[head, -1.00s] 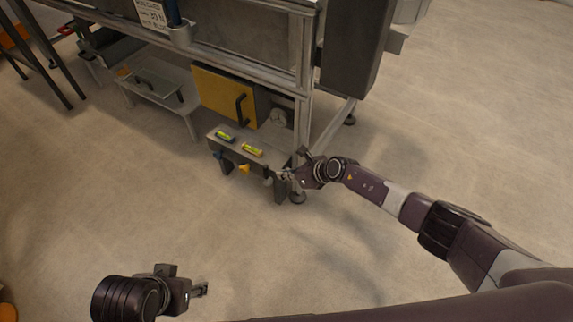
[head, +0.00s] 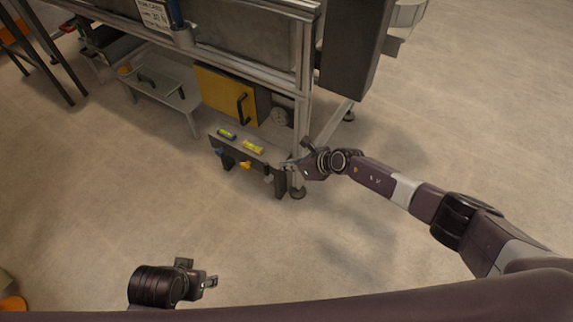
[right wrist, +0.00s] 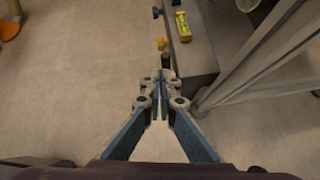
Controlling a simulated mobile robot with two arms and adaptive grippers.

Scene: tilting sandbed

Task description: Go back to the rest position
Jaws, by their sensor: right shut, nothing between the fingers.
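My right gripper (head: 288,167) is at the right end of the low grey shelf unit (head: 262,161) with the knobs. In the right wrist view its fingers (right wrist: 161,90) are together with nothing between them. The unit's front, with a yellow knob (right wrist: 161,43) and a dark knob (right wrist: 165,62), shows just beyond the fingertips. I cannot tell whether they touch. My left gripper (head: 211,282) is low in the head view, over bare floor and away from the bench. Its fingers are too small to tell open from shut.
A yellow panel with a black handle (head: 222,92) stands behind. Bench frame legs (head: 302,125) rise beside my right gripper. The floor (head: 110,215) in front is clear.

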